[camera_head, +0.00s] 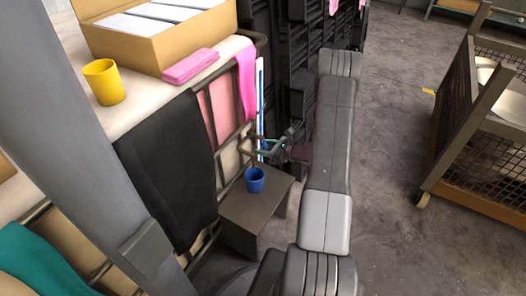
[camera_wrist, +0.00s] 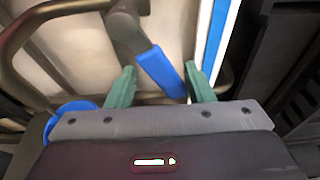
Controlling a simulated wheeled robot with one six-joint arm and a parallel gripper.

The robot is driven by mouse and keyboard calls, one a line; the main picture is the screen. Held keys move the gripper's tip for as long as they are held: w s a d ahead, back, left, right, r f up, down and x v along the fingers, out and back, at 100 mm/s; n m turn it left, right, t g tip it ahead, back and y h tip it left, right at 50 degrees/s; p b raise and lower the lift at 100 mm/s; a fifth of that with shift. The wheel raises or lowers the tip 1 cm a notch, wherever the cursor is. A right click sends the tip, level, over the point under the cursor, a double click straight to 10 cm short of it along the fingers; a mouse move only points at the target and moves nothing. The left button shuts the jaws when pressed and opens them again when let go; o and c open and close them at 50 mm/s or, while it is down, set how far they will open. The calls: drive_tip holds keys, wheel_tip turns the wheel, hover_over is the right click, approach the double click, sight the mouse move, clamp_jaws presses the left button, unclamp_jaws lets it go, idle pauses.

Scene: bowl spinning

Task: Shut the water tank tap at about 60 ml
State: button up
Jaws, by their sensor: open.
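In the wrist view a tap lever with a blue handle (camera_wrist: 163,73) slants down between the green fingertips of my gripper (camera_wrist: 158,88). The gripper is open, with a finger on each side of the blue handle. I cannot tell whether either finger touches it. The grey tap body (camera_wrist: 126,27) shows above the handle. The pale tank wall (camera_wrist: 75,50) stands behind. In the head view my gripper (camera_head: 268,146) is at the tank's side, above and right of a blue cup (camera_head: 255,181). The cup's rim also shows in the wrist view (camera_wrist: 70,109). The water level is not visible.
The blue cup stands on a small dark stool (camera_head: 252,212). Metal cage bars (camera_wrist: 52,12) run close around the tap. A mesh cart (camera_head: 480,150) stands right; floor between is clear.

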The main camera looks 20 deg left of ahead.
drive_tip(key=s, duration=0.3)
drive_tip(key=shift+s+a, duration=0.1)
drive_tip(key=shift+a, duration=0.15)
drive_tip(key=shift+b, duration=0.3)
drive_tip(key=shift+w+d, duration=0.1)
drive_tip(key=shift+w, duration=0.35)
drive_tip(key=p+v, duration=0.1)
drive_tip(key=v, duration=0.7)
drive_tip(key=shift+d+r, duration=0.15)
drive_tip(key=shift+r, duration=0.15)
idle(0.4)
